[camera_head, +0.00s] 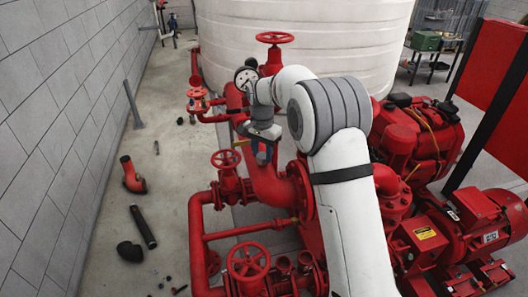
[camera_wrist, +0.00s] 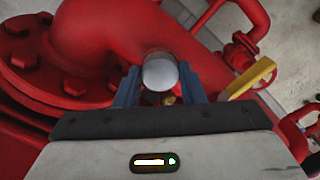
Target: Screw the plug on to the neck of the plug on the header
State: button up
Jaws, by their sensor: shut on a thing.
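In the wrist view, a grey, round-topped plug (camera_wrist: 160,71) sits between the two blue fingers of my gripper (camera_wrist: 159,84), which is shut on it. A small brass-coloured piece (camera_wrist: 168,98) shows just below the plug. It may be the neck, but I cannot tell whether the plug touches it. The red header pipe (camera_wrist: 105,30) lies behind the fingers. In the head view, my gripper (camera_head: 262,152) points down over the red pipe elbow (camera_head: 266,183). The plug and neck are too small or hidden to make out there.
A yellow lever (camera_wrist: 252,79) stands right of my gripper in the wrist view. A bolted red flange (camera_wrist: 50,55) lies to the left. In the head view, a red handwheel (camera_head: 226,160) is close by. Loose pipe pieces (camera_head: 143,227) lie on the floor at left.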

jog(key=c, duration=0.4)
jog(key=m, duration=0.4)
jog(key=shift+m, duration=0.4)
jog(key=shift+m, duration=0.3)
jog(key=m, duration=0.4)
jog(key=shift+m, duration=2.2)
